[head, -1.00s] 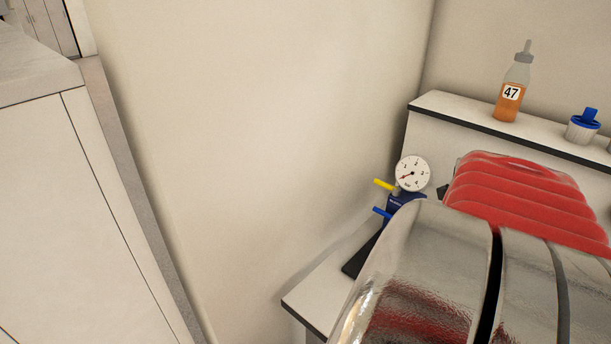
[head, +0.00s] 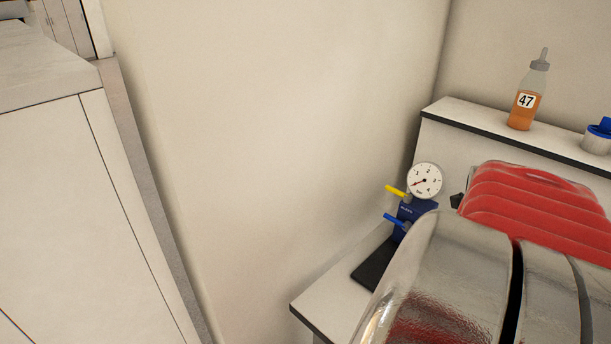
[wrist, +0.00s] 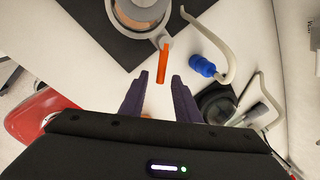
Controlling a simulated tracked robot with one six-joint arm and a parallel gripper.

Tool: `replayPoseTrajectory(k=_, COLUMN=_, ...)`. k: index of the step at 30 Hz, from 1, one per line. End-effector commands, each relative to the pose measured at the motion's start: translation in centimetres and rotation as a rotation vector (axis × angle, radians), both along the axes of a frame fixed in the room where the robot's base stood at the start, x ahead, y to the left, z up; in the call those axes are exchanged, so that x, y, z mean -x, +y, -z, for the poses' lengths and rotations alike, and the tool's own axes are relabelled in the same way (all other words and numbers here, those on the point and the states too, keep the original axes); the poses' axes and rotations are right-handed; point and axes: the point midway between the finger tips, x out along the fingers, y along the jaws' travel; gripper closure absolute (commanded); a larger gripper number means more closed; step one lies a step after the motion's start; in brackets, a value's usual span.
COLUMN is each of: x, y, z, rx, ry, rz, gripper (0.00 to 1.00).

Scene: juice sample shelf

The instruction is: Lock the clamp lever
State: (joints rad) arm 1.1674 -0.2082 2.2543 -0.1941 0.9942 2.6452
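In the wrist view, an orange lever (wrist: 162,63) sticks out from a small pale pivot beside a round grey-rimmed fixture (wrist: 123,22). It looks like the clamp lever. My gripper (wrist: 157,84) has two dark purple fingers, spread apart. The lever's free end points into the gap between the fingertips, and neither finger visibly touches it. Depth between them is hard to judge. In the head view, my gripper and the orange lever cannot be seen.
In the head view, a dial gauge (head: 425,180) tops a blue block with yellow and blue handles. A bottle labelled 47 (head: 523,100) stands on the shelf (head: 455,117). In the wrist view, a blue knob (wrist: 202,66) with a curved grey handle lies close right of the fingers.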

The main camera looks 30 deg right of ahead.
Motion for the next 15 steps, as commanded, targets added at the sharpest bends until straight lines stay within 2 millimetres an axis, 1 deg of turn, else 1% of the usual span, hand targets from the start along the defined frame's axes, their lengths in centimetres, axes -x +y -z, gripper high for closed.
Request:
replayPoseTrajectory(k=5, x=-0.1, y=0.1, z=-0.8, rx=0.002, ry=-0.001, rz=0.000, gripper=0.71)
replayPoseTrajectory(k=8, x=-0.3, y=0.2, z=-2.0, rx=0.003, ry=-0.001, rz=-0.002, gripper=0.71)
replayPoseTrajectory(k=15, x=-0.7, y=0.9, z=-5.9, rx=0.004, ry=-0.002, rz=-0.002, gripper=0.71)
